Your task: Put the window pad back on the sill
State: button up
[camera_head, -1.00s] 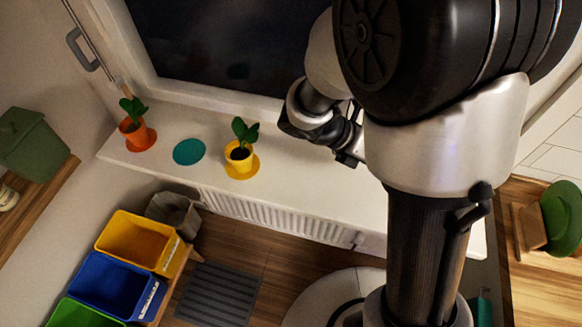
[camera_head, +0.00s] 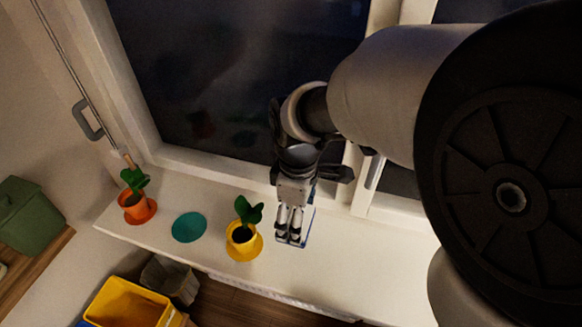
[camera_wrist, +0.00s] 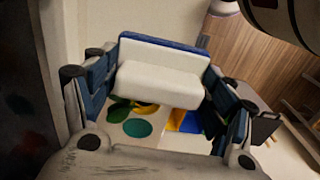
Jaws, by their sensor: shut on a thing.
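The window pad (camera_wrist: 158,84), a white block with a blue edge, is between the two fingers of my gripper (camera_wrist: 165,92) in the wrist view. My gripper is shut on it. In the head view my gripper (camera_head: 289,238) points down over the white sill (camera_head: 365,262), right of the yellow pot. There only a thin blue edge of the pad (camera_head: 309,228) shows beside the fingers; the rest is hidden. I cannot tell whether the pad touches the sill.
A yellow potted plant (camera_head: 243,236) stands on a yellow saucer just left of my gripper. A teal disc (camera_head: 189,227) and an orange potted plant (camera_head: 137,206) are further left. The dark window (camera_head: 225,80) rises behind. The sill to the right is clear.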

notch_tip(320, 180, down, 19)
jog(key=b, duration=0.5)
jog(key=shift+s+r, duration=0.1)
jog(key=shift+r, duration=0.1)
jog(key=shift+c, duration=0.8)
jog(key=o, duration=1.1)
notch_tip(320, 180, up, 12)
jog(key=p, duration=0.4)
jog(key=s+d+r+m+t, duration=0.4)
jog(key=s+d+r+m, duration=0.7)
jog(key=s+r+m, duration=0.2)
notch_tip(320, 180, up, 2)
jog(key=shift+s+m+t, duration=0.25)
jog(key=shift+m+t, duration=0.05)
jog(key=shift+m, duration=0.2)
